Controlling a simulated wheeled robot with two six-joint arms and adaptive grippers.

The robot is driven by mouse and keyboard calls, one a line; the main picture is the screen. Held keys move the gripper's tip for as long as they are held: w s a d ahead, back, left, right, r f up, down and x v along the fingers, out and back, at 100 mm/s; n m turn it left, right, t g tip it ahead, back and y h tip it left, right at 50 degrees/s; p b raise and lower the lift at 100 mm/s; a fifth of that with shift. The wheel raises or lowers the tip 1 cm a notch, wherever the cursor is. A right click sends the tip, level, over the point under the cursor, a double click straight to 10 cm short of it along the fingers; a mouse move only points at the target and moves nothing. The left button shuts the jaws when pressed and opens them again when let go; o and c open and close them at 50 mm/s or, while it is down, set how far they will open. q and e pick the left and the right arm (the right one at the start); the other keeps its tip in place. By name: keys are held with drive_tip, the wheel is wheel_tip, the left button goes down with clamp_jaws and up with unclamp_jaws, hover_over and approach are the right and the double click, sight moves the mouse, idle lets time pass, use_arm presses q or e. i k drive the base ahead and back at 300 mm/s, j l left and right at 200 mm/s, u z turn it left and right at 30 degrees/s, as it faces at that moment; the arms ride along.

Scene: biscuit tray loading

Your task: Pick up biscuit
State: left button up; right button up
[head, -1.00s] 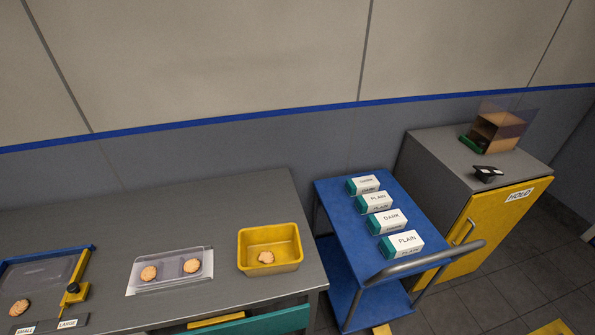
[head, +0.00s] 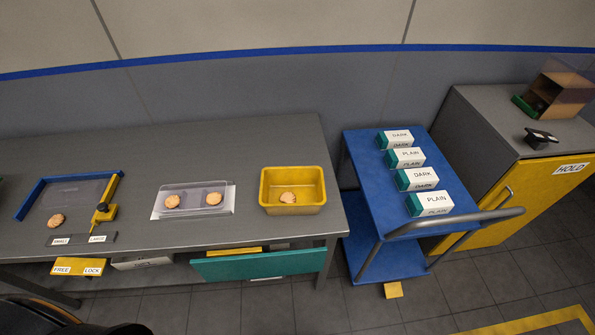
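One round golden biscuit (head: 56,220) lies at the left of the bench, by the blue-edged sorting station (head: 22,206). Two biscuits lie in a clear tray, one at its left (head: 172,201) and one at its right (head: 213,198); the tray (head: 192,208) rests flat on the bench. Another biscuit (head: 288,197) lies inside the yellow bin (head: 312,172) to the right of the tray. Neither of my grippers shows in the head view.
A blue cart (head: 363,151) with several DARK and PLAIN boxes stands right of the bench (head: 250,150). Beyond it is a yellow-doored HOLD cabinet (head: 535,195). SMALL and LARGE labels sit before the sorting station; FREE and LOCK labels (head: 77,268) are below the bench edge.

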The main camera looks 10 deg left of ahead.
sight(57, 221)
drive_tip(key=u, duration=2.3)
